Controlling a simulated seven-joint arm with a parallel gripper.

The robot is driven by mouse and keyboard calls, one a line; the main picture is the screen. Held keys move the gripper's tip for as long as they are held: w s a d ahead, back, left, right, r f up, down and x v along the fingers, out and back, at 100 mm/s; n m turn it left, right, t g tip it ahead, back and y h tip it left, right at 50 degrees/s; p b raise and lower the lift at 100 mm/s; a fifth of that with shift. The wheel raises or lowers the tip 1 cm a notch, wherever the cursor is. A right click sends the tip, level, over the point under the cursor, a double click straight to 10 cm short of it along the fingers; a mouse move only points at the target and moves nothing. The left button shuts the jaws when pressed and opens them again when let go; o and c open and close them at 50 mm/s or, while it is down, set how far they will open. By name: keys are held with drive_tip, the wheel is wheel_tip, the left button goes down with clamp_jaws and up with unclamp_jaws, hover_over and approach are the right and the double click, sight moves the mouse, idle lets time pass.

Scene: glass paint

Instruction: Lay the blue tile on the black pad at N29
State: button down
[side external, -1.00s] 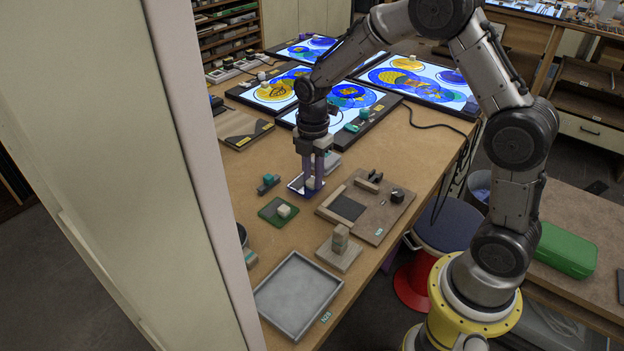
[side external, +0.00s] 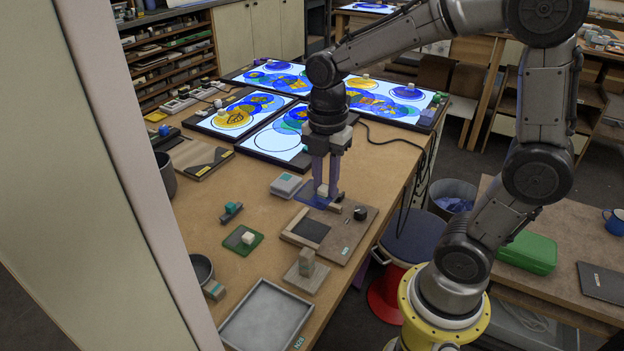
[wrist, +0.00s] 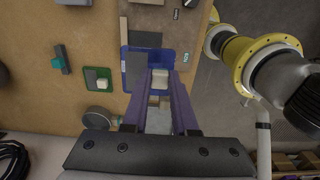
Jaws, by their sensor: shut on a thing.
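The blue tile (side external: 313,199) is a see-through blue sheet with a cream block (side external: 323,191) on it. My gripper (side external: 326,188) is shut on that block. The tile appears at the far-left corner of a brown board; I cannot tell how high it hangs. The black pad (side external: 311,231) lies on the near-left part of the board and looks bare in the side view. In the wrist view the blue tile (wrist: 127,62) and the cream block (wrist: 160,78) show between my fingers (wrist: 159,76), over part of the board.
The brown board (side external: 344,234) also carries small wooden strips and a black knob (side external: 360,213). Lit panels (side external: 275,143) lie behind.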

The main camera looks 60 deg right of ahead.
drive_tip(key=f, duration=0.3)
drive_tip(key=w+d+f, duration=0.1)
drive_tip(key=f, duration=0.1)
drive_tip(key=shift+d+f, duration=0.1)
drive_tip(key=shift+f, duration=0.15)
drive_tip(key=shift+w+f, duration=0.1)
drive_tip(key=shift+f, duration=2.1)
drive_tip(key=shift+f, duration=0.6)
drive_tip(key=c, duration=0.6)
unclamp_jaws()
